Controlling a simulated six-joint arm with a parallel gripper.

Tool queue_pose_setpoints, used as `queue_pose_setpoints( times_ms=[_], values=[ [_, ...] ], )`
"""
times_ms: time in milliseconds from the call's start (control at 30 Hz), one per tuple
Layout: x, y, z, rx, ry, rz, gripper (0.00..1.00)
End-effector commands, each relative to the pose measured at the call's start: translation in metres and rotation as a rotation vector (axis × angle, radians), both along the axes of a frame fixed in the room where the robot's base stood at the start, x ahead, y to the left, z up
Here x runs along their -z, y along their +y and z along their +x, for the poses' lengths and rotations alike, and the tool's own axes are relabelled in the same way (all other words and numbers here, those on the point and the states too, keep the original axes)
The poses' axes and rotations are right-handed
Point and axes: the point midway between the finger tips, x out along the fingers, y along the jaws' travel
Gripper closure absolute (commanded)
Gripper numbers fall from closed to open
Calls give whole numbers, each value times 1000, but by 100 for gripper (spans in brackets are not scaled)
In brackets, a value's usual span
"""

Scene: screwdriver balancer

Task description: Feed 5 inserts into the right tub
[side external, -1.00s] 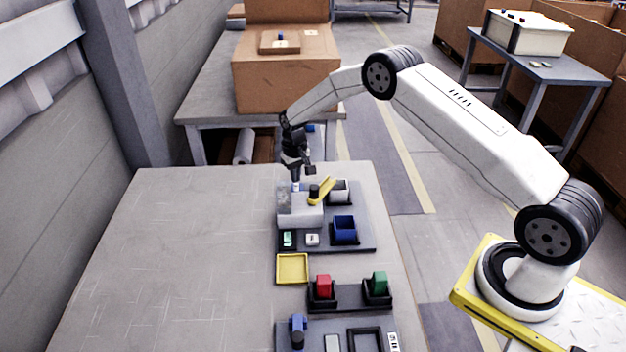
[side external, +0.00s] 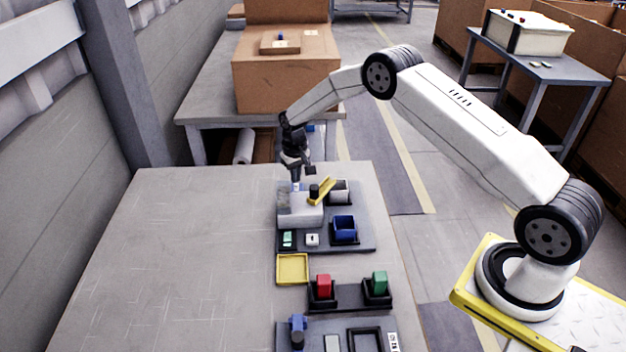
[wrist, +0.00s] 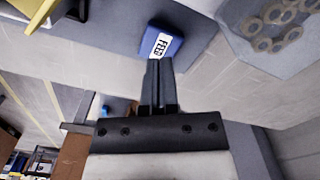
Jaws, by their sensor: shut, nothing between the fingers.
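My gripper (wrist: 157,62) is shut and empty, its fingertips at the white-labelled face of a blue FEED button (wrist: 172,47) in the wrist view. I cannot tell whether the button is pressed in. In the side view my gripper (side external: 296,178) points down at the far end of the grey feeder (side external: 299,211). Several ring-shaped inserts (wrist: 264,45) lie in the feeder's bowl in the wrist view. A yellow chute (side external: 322,191) slants up on the feeder.
A green display (side external: 288,239) and a white button (side external: 312,240) sit at the feeder board's near edge. Nearer are a yellow tray (side external: 292,269), a red block (side external: 323,286) and a green block (side external: 379,283) in black holders. The table's left side is clear.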

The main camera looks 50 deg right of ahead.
Motion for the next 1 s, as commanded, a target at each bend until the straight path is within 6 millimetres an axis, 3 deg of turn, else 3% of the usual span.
queue_pose_setpoints(
  times_ms=[1000],
  values=[
    [8, 0, 0, 0, 0, 0, 100]
  ],
)
